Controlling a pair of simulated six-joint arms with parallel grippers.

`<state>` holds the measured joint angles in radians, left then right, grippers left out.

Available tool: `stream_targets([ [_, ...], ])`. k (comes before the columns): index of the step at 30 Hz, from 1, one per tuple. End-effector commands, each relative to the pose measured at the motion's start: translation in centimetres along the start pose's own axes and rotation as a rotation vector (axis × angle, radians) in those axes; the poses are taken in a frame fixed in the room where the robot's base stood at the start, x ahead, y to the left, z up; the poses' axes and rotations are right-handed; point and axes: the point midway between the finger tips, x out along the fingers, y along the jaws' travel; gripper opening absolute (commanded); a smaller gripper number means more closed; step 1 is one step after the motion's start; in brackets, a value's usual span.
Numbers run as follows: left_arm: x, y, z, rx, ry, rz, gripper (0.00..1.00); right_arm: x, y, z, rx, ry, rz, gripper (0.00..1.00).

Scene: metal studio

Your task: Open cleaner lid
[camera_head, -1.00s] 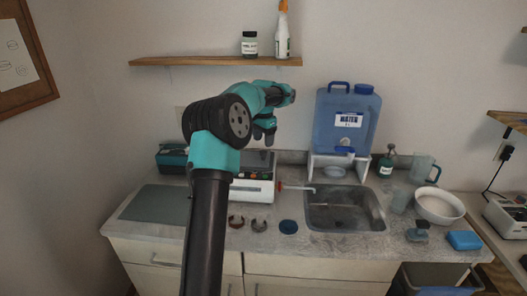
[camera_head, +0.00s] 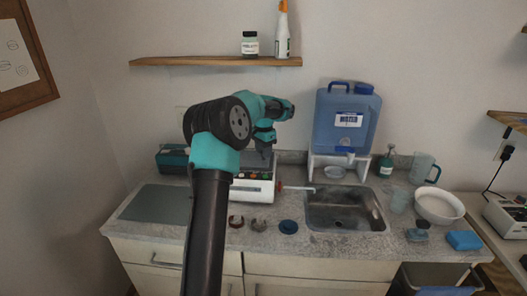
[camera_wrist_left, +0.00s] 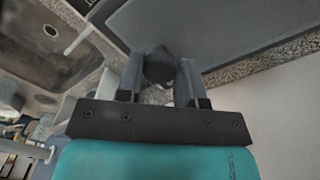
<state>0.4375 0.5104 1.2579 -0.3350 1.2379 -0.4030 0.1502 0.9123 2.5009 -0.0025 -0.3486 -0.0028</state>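The cleaner (camera_head: 254,190) is a white box with a dark grey lid on the counter, left of the sink. In the left wrist view the lid (camera_wrist_left: 225,25) is a flat grey panel with a round black knob (camera_wrist_left: 158,66). The lid looks down on the box, partly hidden by my arm in the head view. My left gripper (camera_wrist_left: 159,75) has one finger on each side of the knob, very close to it. I cannot tell whether the fingers press on it. In the head view my left gripper (camera_head: 264,140) is over the cleaner. My right gripper is out of view.
The sink (camera_head: 345,210) lies right of the cleaner, with a blue water tank (camera_head: 343,130) behind it. A grey mat (camera_head: 155,203) lies left. Small round items, including a blue disc (camera_head: 288,227), sit in front. A wooden shelf (camera_head: 200,61) hangs above.

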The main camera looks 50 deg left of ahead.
Motion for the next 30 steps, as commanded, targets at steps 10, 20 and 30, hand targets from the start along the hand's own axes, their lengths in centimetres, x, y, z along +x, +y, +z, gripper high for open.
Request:
stream_targets([
  [10,0.0,0.0,0.0,0.0,0.0,0.0,0.0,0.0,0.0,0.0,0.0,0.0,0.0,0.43],
  [20,-0.3,0.0,0.0,0.001,0.01,0.01,0.0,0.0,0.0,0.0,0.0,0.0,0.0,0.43],
  [30,-2.8,-0.4,0.2,0.004,0.104,0.1,0.0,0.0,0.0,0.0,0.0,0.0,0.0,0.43],
])
